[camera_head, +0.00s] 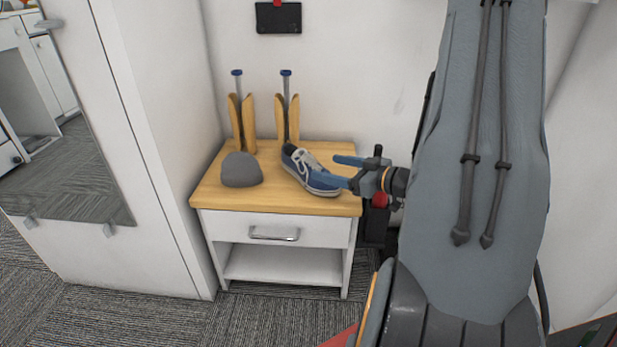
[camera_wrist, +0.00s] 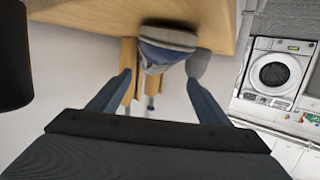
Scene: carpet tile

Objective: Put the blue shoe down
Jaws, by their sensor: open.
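The blue shoe (camera_head: 312,172) with white laces and a pale sole lies on the wooden top of a small white nightstand (camera_head: 277,202), near its right side. My gripper (camera_head: 349,172) is open at the right end of the shoe, with its fingers pointing left. In the wrist view the shoe (camera_wrist: 166,47) shows ahead, between and beyond the open fingers of my gripper (camera_wrist: 162,88). The wrist picture is upside down, so the shoe's sole faces up against the wooden top (camera_wrist: 110,14). I cannot tell whether a finger touches the shoe.
A grey rounded object (camera_head: 241,170) sits on the nightstand left of the shoe. Two wooden holders with blue-tipped rods (camera_head: 241,110) (camera_head: 287,110) stand at the back. A white mirrored cabinet (camera_head: 150,140) is on the left. A washing machine (camera_wrist: 275,73) shows in the wrist view.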

